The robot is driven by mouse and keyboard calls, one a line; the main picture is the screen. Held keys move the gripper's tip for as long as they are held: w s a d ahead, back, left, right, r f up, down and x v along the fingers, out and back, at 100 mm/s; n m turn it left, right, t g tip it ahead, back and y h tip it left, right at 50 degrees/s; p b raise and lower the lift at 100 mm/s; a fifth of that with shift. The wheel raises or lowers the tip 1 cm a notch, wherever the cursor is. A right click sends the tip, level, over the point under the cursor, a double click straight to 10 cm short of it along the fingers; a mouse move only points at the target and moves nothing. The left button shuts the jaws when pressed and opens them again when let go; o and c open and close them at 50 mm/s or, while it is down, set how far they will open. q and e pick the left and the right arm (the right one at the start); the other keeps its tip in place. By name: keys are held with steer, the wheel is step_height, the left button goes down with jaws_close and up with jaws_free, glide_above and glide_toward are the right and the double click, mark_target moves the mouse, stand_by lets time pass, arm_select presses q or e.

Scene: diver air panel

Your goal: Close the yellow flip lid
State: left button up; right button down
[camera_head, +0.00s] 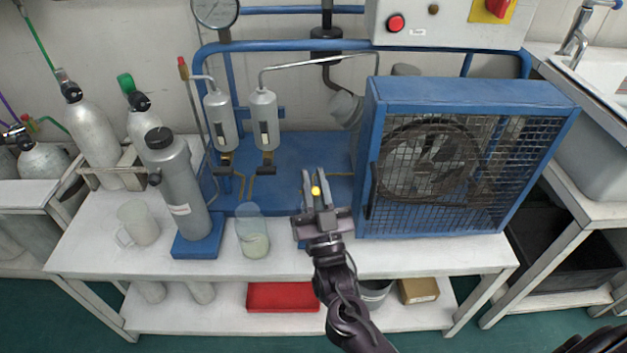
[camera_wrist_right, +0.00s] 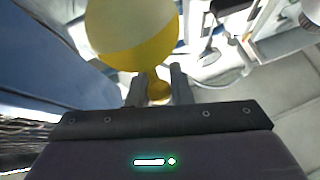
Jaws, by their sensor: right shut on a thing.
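In the head view my right gripper (camera_head: 316,192) is in front of the blue compressor frame, left of the fan cage, with its fingers pointing away. A small yellow round piece (camera_head: 316,190) shows between its fingertips; I take it for part of the yellow flip lid. In the right wrist view a large rounded yellow piece (camera_wrist_right: 135,35) with a pale upper part fills the top. A narrower yellow part runs down between the fingers of my right gripper (camera_wrist_right: 160,84), which are shut on it. The lid's hinge and what it covers cannot be made out. My left gripper is not in view.
The blue fan cage (camera_head: 445,155) stands close on the right. A clear beaker (camera_head: 252,232), a grey bottle (camera_head: 180,180) on a blue base and a mug (camera_head: 138,224) stand to the left. The white bench (camera_head: 100,262) has bare room at its front edge.

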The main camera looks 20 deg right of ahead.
steer(key=shift+s+f, duration=0.2)
steer(key=shift+f, duration=0.05)
steer(key=c, duration=1.3)
jaws_free()
steer(key=shift+r, duration=0.1)
steer(key=shift+v, duration=3.95)
steer(key=shift+c, duration=0.4)
